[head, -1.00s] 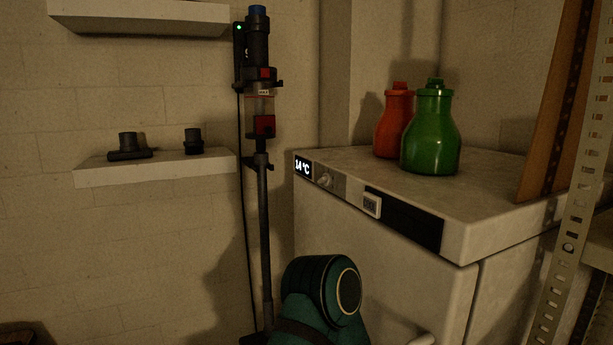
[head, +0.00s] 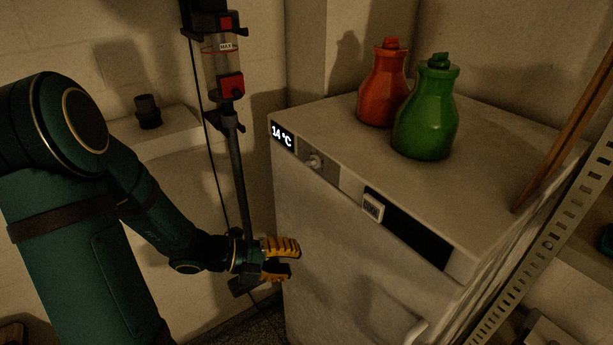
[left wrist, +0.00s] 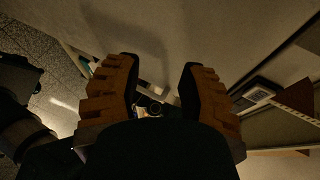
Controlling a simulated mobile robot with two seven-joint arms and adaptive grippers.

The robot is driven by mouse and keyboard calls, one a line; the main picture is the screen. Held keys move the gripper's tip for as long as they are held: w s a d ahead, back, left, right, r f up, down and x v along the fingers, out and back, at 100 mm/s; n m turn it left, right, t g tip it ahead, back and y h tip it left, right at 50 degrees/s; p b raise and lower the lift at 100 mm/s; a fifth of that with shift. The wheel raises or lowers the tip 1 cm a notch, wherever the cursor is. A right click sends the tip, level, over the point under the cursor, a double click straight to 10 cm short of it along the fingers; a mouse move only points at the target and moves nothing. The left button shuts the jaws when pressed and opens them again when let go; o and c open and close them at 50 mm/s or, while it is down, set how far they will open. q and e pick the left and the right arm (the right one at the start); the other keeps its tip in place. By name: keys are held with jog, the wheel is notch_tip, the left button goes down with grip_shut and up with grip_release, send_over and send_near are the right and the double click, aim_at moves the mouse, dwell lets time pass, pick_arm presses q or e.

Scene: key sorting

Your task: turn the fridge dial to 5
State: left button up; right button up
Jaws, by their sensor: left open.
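The white fridge (head: 340,240) stands at the centre right in the head view. Its small dial (head: 315,162) is on the top front strip, right of a lit display (head: 283,136) reading 14 °C. The dial's number marks are too small to read. My left gripper (head: 291,258), with yellow-orange fingers, is open and empty. It is in front of the fridge's left side, lower than the dial and apart from it. My right gripper is not in view.
A red bottle (head: 383,90) and a green bottle (head: 427,112) stand on the fridge top. A stick vacuum (head: 222,75) hangs left of the fridge, close behind my left arm. A metal rack post (head: 540,235) stands at the right.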

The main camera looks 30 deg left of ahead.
aim_at(308, 163)
pick_arm(q)
jog(key=a+r+n+t+y+p, duration=0.1)
jog(key=a+r+n+t, duration=0.35)
jog(key=r, duration=0.35)
jog(key=a+r+n+t+y+p, duration=0.25)
jog(key=a+r+n, duration=0.2)
jog(key=r, duration=0.35)
jog(key=shift+n+h, duration=0.3)
jog(key=shift+h, duration=0.15)
jog(key=x, duration=1.4)
jog(key=shift+d+f, duration=0.15)
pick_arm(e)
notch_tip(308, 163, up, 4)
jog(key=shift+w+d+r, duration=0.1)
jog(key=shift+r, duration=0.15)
pick_arm(q)
grip_shut()
